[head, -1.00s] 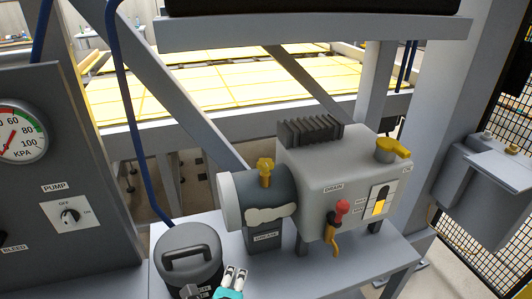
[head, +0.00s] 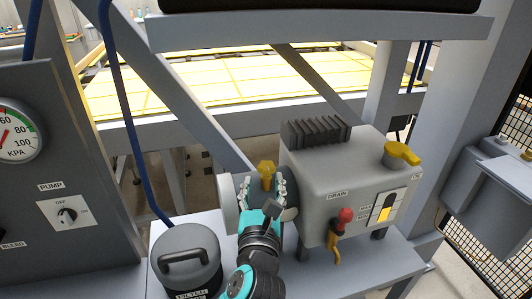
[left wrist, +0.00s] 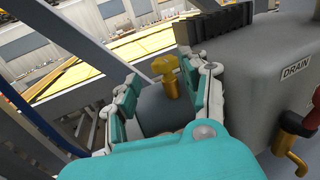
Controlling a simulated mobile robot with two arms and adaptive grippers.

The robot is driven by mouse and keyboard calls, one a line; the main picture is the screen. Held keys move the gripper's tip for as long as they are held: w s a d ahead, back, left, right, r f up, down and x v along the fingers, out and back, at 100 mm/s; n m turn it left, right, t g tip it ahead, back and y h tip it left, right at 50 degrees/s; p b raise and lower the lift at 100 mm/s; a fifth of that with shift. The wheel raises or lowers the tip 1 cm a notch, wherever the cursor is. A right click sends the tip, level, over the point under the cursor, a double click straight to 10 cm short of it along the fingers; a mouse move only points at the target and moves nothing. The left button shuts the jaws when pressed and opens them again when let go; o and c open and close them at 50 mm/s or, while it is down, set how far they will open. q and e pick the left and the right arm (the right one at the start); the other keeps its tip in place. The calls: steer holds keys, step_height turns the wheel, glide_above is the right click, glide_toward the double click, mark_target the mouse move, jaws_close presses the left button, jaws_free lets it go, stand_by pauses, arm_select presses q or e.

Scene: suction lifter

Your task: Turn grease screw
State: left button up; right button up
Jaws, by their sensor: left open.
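The yellow grease screw (head: 266,174) stands upright on top of the grey motor cylinder (head: 228,205), at the left end of the grey pump housing. My left gripper (head: 264,183) is open, with its fingers on either side of the screw in the head view. In the left wrist view the screw (left wrist: 166,74) shows between the two spread fingers (left wrist: 160,80), slightly beyond their tips. I see no clear contact. The gripper and arm hide most of the cylinder and its grease label. My right gripper is not in view.
The pump housing (head: 335,170) carries black fins (head: 316,132), a yellow oil cap (head: 402,154) and a red drain handle (head: 345,215). A dark filter canister (head: 187,262) stands at front left. A panel with a pump switch (head: 67,215) is at left. A blue hose (head: 124,110) hangs behind.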

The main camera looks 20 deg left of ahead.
mark_target(267, 164)
arm_select(q)
steer(key=x, duration=0.4)
steer(key=shift+w+f, duration=0.1)
steer(key=shift+w, duration=0.35)
steer(key=x, duration=0.3)
steer(key=shift+w+f+p, duration=0.1)
steer(key=shift+w+p, duration=0.2)
steer(key=shift+p, duration=0.1)
steer(key=shift+x, duration=0.95)
steer(key=shift+w+a, duration=0.1)
steer(key=shift+w, duration=0.15)
steer(key=shift+w+f, duration=0.1)
steer(key=shift+w, duration=0.25)
steer(key=shift+s, duration=0.1)
steer(key=c, duration=0.9)
jaws_close()
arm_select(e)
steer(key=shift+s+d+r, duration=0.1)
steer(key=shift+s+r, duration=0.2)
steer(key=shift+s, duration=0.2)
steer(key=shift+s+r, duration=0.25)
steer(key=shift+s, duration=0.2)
